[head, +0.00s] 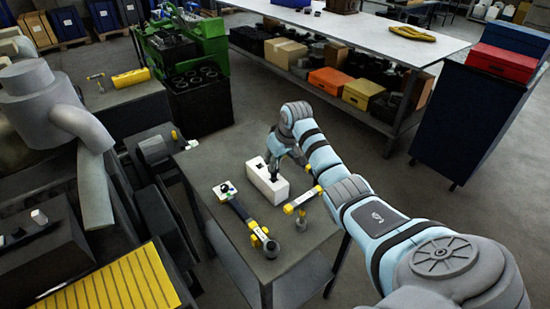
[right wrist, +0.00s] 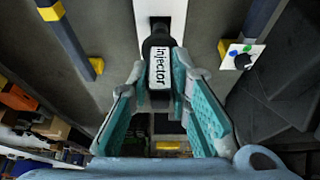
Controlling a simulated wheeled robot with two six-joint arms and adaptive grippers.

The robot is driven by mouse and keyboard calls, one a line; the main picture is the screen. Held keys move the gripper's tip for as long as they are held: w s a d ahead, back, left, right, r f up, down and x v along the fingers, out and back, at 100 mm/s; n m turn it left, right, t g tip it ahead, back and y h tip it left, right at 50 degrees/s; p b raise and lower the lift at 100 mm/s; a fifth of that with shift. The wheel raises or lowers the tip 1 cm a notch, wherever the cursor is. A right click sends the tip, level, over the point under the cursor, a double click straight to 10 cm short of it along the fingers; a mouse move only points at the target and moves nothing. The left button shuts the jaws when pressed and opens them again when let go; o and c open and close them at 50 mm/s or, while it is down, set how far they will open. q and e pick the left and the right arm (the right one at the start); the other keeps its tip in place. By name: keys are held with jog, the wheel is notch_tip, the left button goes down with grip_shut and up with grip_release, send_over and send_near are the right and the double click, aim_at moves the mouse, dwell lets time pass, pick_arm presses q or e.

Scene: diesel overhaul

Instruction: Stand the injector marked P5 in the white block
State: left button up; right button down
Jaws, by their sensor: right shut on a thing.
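The white block (head: 269,189) stands on the grey table, with a dark opening in its top. My right gripper (head: 275,165) is over the block's right part, fingers pointing down. It is shut on a dark injector (right wrist: 158,50) with a white label reading "Injector"; no P5 mark is readable. In the right wrist view the injector's far end meets the white block (right wrist: 170,12). I cannot tell how far it sits in an opening, or whether it only overlaps the block. My left gripper is not in view.
On the table (head: 205,160), a dark bar with yellow ends (head: 246,220) and a white card with coloured dots (head: 224,189) lie in front of the block. A yellow-ended piece (head: 302,200) lies to its right. A long bench (head: 390,45) stands behind.

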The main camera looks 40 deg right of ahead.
jog(key=shift+f+b, duration=0.8)
jog(key=shift+f, duration=1.15)
jog(key=c, duration=1.4)
grip_release()
jog(key=v, duration=1.2)
jog(key=shift+s, duration=0.1)
